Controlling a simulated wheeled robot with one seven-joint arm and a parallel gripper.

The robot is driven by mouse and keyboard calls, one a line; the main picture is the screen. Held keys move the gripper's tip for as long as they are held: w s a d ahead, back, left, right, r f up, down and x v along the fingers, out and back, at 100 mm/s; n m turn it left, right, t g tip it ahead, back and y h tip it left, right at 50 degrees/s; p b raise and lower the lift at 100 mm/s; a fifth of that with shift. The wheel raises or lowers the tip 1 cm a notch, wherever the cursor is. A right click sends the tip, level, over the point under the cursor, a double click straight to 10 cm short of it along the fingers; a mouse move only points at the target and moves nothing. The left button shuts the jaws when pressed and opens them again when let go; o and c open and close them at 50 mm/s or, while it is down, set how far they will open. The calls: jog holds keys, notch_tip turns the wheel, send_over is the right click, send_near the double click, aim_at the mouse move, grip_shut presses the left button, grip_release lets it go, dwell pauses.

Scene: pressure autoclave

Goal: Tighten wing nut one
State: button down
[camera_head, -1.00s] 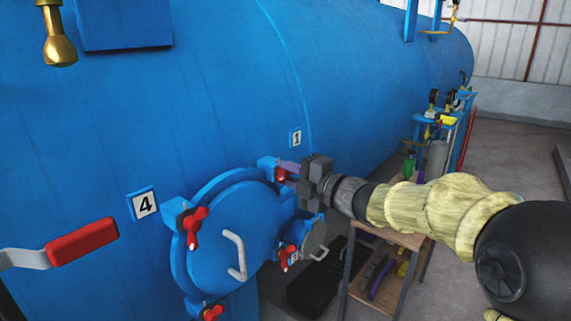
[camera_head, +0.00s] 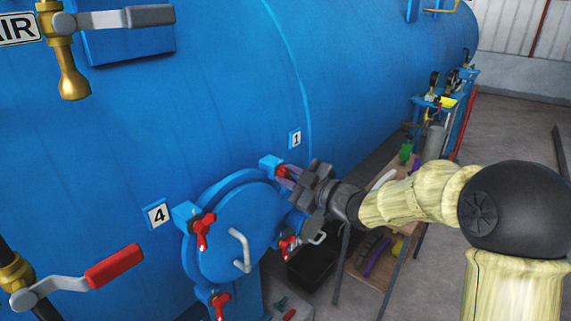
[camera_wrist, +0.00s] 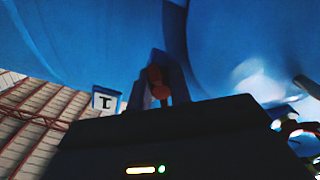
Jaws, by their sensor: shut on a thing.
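Wing nut one, red (camera_head: 281,170), sits in a blue lug at the upper right of the round blue door (camera_head: 232,232), below the "1" label (camera_head: 295,138). My gripper (camera_head: 287,176) reaches it from the right and is shut on it; its dark body hides part of the nut and lug. In the wrist view the red nut (camera_wrist: 159,83) shows in its blue bracket above the dark gripper body, with the "1" label (camera_wrist: 106,101) to its left.
Other red wing nuts are at the door's left (camera_head: 203,232), bottom (camera_head: 220,304) and lower right (camera_head: 287,246). A white door handle (camera_head: 240,250) stands out in front. A red-handled lever (camera_head: 114,267) is at left. A wooden cart (camera_head: 372,268) stands behind my arm.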

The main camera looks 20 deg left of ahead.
jog(key=m+p, duration=0.3)
jog(key=shift+s+m, duration=0.1)
jog(key=shift+m, duration=0.3)
jog(key=shift+s+f+m+p, duration=0.1)
jog(key=shift+f+m+p, duration=0.05)
jog(key=shift+m+p, duration=1.2)
jog(key=shift+f+m, duration=0.1)
jog(key=shift+m, duration=0.15)
jog(key=c, duration=1.3)
grip_release()
